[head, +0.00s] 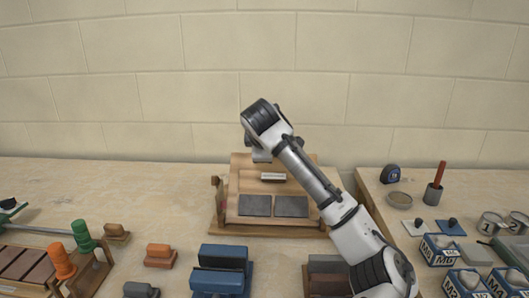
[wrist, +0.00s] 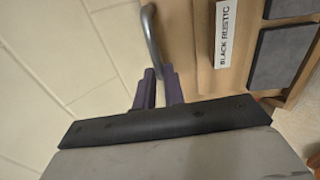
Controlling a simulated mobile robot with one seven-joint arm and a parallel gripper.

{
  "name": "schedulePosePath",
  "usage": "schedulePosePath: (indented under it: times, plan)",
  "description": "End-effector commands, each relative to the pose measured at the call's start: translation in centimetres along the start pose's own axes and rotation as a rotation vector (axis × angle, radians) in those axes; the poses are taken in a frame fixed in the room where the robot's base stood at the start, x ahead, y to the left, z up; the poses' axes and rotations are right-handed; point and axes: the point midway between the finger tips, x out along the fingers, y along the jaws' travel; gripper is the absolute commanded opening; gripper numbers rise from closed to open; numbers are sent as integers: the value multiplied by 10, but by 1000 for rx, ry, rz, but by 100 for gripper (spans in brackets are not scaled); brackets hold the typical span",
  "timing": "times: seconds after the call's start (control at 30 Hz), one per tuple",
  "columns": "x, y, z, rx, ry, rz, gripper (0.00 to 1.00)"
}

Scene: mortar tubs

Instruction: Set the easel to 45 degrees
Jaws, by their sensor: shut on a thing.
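The wooden easel (head: 247,184) stands at the back middle of the bench in the head view, its board leaning back on a wooden base. The board bears a white label (head: 273,177) and two dark grey tiles (head: 255,206). In the wrist view the label reads "BLACK RUSTIC" and the board (wrist: 187,35) is close by. A grey curved handle (wrist: 151,35) sits at the board's edge. My gripper (wrist: 158,78) is shut on this handle, with its purple fingers on either side. In the head view my arm hides part of the board's upper right. I cannot read the angle.
Blocks with blue (head: 220,265), orange (head: 160,255) and brown tops stand in front of the easel. A rack with green and orange handles (head: 82,235) is at left. Tubs (head: 439,249), a tape measure (head: 391,174) and a mortar (head: 433,194) are at right.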

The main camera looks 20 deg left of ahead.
Motion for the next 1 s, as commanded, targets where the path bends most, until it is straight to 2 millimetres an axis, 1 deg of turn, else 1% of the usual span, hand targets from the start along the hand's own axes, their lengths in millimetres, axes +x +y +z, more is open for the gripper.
schedulePosePath:
  times: [0.27,0.73,0.77,0.9,1.0]
  plan:
    - [-2,-3,0,1,-1,-12,0]
    - [-1,-7,0,-1,-1,-21,0]
    - [0,-7,0,-1,-1,-22,15]
    - [-1,-6,0,-1,-1,-18,32]
    - [-2,-5,0,-1,-1,-15,32]
